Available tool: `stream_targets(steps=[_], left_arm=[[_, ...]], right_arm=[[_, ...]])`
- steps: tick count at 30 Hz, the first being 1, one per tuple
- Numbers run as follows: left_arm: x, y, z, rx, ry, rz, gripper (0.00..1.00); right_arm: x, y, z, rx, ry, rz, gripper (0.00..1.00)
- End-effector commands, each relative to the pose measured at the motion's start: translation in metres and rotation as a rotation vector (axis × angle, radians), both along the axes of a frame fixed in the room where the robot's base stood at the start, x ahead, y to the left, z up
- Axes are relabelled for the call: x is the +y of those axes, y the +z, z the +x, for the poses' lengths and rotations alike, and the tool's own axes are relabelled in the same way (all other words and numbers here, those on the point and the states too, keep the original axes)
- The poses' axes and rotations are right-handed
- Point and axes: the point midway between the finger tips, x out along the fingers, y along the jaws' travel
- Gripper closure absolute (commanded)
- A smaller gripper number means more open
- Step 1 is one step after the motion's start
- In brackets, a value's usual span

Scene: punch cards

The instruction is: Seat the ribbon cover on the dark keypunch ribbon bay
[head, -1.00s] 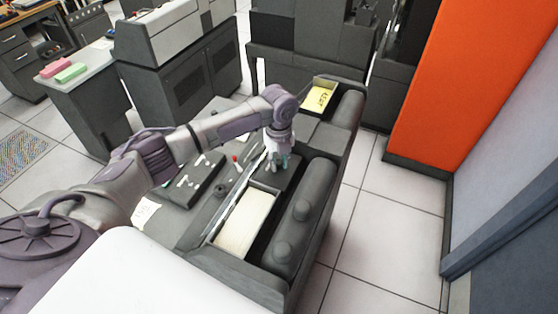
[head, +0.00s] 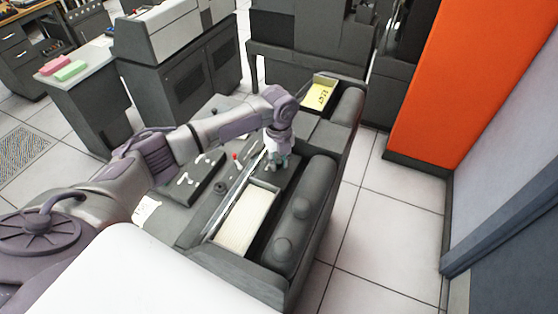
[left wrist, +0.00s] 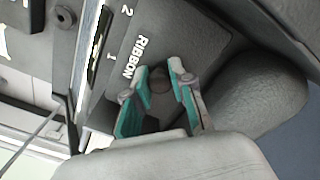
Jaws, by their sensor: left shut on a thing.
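My left gripper (head: 278,158) points down over the dark keypunch's middle, between the two card trays. In the left wrist view, its teal-padded fingers (left wrist: 158,84) are on either side of a small dark round knob (left wrist: 159,76), shut on it. The knob belongs to the dark ribbon cover (head: 290,174), a flat plate. A white RIBBON label (left wrist: 135,57) with the numbers 1 and 2 shows beside the fingers. The bay's opening is hidden under the cover and gripper, and I cannot tell whether the cover lies flush. My right gripper is not in view.
A tray of pale cards (head: 247,219) is nearer on the keypunch, and a tray with yellow cards (head: 319,95) is at its far end. A rounded dark housing (head: 300,208) runs along the right side. A dark keyboard (head: 193,180) is to the left.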

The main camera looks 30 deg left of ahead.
Motion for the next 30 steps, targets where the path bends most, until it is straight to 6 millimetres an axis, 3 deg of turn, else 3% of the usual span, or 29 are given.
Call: stream_targets(steps=[30], left_arm=[[0.0002,-0.0066,0.0003,-0.001,0.000,-0.001,1.00]], right_arm=[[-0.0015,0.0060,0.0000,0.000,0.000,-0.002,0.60]])
